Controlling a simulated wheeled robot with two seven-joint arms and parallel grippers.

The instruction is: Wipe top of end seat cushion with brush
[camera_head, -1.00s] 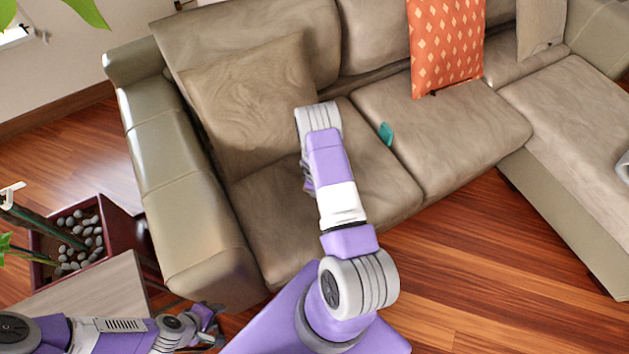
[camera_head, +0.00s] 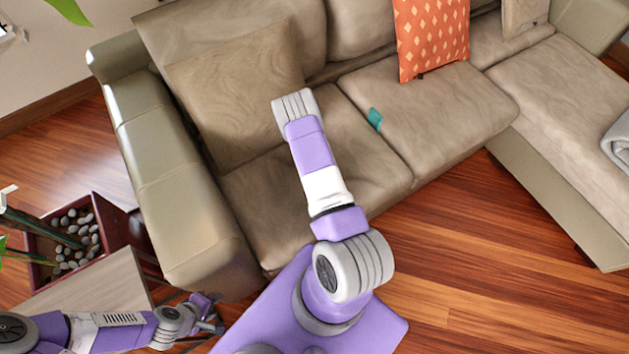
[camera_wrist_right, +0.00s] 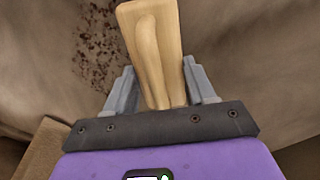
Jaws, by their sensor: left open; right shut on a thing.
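The end seat cushion (camera_head: 250,200) is the brown seat at the left end of the sofa, beside the armrest. My right arm reaches over it in the head view and hides part of it and the right gripper. In the right wrist view my right gripper (camera_wrist_right: 158,95) is shut on a wooden brush handle (camera_wrist_right: 150,45). The brush's bristles are out of sight. Dark speckles of dirt (camera_wrist_right: 97,45) lie on the brown surface left of the handle. My left gripper (camera_head: 213,314) is open and empty, low at the left in the head view.
A brown back pillow (camera_head: 235,90) leans behind the end seat. A small teal item (camera_head: 375,118) lies by the seam of the neighbouring seat. An orange pillow (camera_head: 432,35) stands further right. A planter with stones (camera_head: 75,240) and a wooden top (camera_head: 95,285) are near my left arm.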

